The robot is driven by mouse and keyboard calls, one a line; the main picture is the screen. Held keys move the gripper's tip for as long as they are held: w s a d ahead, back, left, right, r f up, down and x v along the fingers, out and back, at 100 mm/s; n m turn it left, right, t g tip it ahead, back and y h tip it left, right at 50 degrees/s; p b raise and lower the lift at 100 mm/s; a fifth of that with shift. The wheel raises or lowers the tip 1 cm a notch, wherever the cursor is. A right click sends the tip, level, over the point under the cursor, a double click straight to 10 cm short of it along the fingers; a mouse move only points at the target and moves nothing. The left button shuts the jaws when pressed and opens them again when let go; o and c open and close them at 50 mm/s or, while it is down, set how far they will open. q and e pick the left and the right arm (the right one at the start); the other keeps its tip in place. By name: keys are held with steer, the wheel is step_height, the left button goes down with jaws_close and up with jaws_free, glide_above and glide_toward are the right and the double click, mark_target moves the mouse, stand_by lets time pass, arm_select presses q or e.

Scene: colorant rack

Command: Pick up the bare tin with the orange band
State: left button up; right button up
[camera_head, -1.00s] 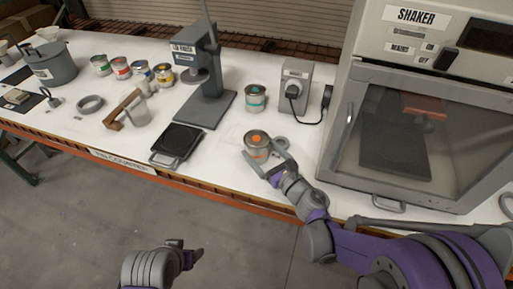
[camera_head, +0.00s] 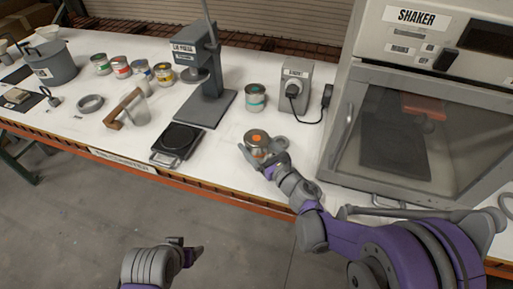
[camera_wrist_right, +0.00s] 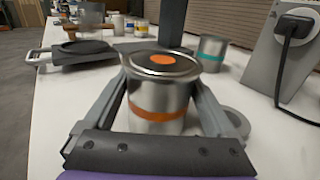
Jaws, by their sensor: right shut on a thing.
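The bare metal tin with the orange band (camera_wrist_right: 160,98) has an orange dot on its lid and stands upright between the fingers of my right gripper (camera_wrist_right: 165,105). It also shows in the head view (camera_head: 257,138) near the bench's front edge. My right gripper (camera_head: 265,152) is shut on the tin, one finger on each side. The tin's base is hidden, so I cannot tell if it is clear of the bench. My left gripper (camera_head: 190,252) is low in front of the bench, away from the tin; its jaw opening is unclear.
A teal-banded tin (camera_head: 255,97) stands behind, next to a socket box (camera_head: 297,82) with a plug. A flat grey ring (camera_wrist_right: 236,122) lies beside the held tin. A scale (camera_head: 176,141) and a press stand (camera_head: 207,106) are to the left, the shaker (camera_head: 370,60) to the right.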

steer(key=shift+r, duration=0.1)
arm_select(q)
steer(key=shift+w+r+p, duration=0.3)
steer(key=shift+r+p, duration=0.35)
steer(key=shift+r, duration=0.2)
steer(key=shift+w+r+p, duration=0.25)
steer(key=shift+r+p, duration=0.45)
steer(key=shift+r, duration=0.2)
steer(key=shift+w+r+p, duration=0.3)
steer(key=shift+r+p, duration=0.35)
steer(key=shift+r, duration=0.2)
arm_select(e)
step_height(320, 180, up, 28)
steer(key=shift+f, duration=0.25)
steer(key=shift+r, duration=0.1)
